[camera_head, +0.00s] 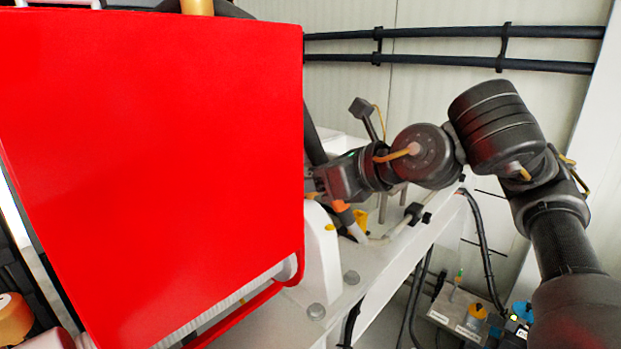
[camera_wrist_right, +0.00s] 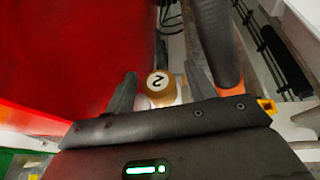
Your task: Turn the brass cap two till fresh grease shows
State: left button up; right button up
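The brass cap (camera_wrist_right: 158,82) shows in the right wrist view, its pale round face marked with a 2 that looks turned in the picture. My right gripper (camera_wrist_right: 160,77) is open, with one dark finger on each side of the cap and a visible gap on both sides. I cannot tell how deep the cap sits between the fingers. No grease can be made out. In the head view the right gripper (camera_head: 322,186) is at the right edge of the red panel, which hides the cap and fingertips. My left gripper is not in view.
A large red panel (camera_head: 150,160) fills the left of the head view. A dark hose with an orange end (camera_wrist_right: 215,45) runs close beside the right finger. A white frame (camera_head: 375,262) with bolts lies below the gripper. Black pipes (camera_head: 450,32) cross the back wall.

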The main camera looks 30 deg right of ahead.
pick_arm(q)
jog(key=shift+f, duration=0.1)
pick_arm(e)
jog(key=shift+s, duration=0.1)
jog(key=shift+s+d+r, duration=0.1)
jog(key=shift+s, duration=0.05)
jog(key=b+v, duration=0.3)
jog(key=v, duration=0.2)
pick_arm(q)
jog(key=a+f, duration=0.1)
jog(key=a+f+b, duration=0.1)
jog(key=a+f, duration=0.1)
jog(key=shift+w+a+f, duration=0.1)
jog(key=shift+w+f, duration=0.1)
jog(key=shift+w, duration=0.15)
pick_arm(e)
jog(key=v, duration=0.5)
jog(key=shift+s+r, duration=0.1)
jog(key=shift+s, duration=0.05)
